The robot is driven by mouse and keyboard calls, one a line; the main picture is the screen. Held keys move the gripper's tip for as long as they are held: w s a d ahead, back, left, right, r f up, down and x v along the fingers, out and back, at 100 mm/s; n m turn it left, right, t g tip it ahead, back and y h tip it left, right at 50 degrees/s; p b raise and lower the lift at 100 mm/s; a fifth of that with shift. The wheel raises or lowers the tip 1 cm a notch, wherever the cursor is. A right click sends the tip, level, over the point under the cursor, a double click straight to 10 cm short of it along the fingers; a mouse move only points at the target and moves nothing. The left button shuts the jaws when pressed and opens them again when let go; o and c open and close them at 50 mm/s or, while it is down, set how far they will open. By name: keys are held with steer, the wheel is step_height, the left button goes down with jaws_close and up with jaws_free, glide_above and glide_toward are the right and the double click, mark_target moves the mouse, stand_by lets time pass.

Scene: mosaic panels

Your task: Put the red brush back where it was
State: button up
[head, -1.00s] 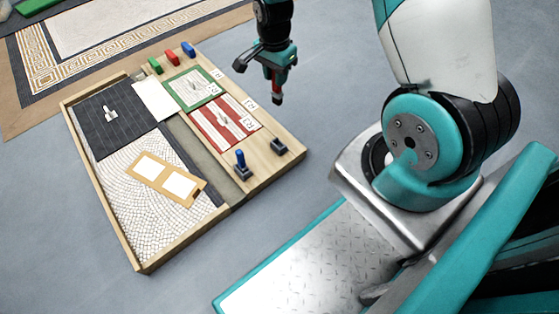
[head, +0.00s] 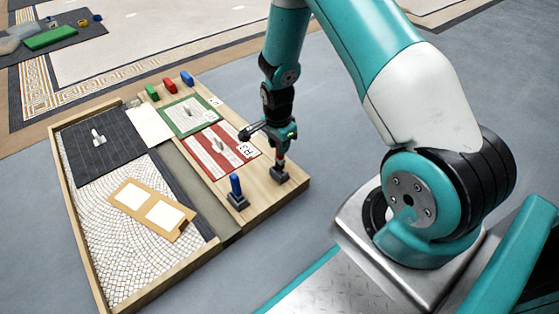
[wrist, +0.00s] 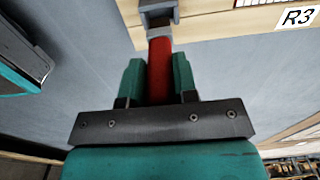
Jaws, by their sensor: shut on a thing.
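My gripper (head: 281,157) is shut on the red brush (wrist: 160,70), whose red handle shows between the two teal fingers in the wrist view. In the head view my gripper is low over the dark holder (head: 279,176) at the panel's right corner. The brush's far end meets this grey holder (wrist: 158,10) in the wrist view. I cannot tell whether it is fully seated or just above it. In the head view the brush is mostly hidden by my gripper.
A blue brush (head: 235,184) stands upright in a second holder (head: 238,202) to the left. Green (head: 152,92), red (head: 169,87) and blue (head: 187,78) blocks line the far edge. Grey floor is clear in front.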

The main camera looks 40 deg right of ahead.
step_height(320, 180, down, 4)
steer(key=b, duration=0.3)
steer(key=shift+f, duration=0.25)
steer(key=shift+r, duration=0.1)
steer(key=o, duration=0.9)
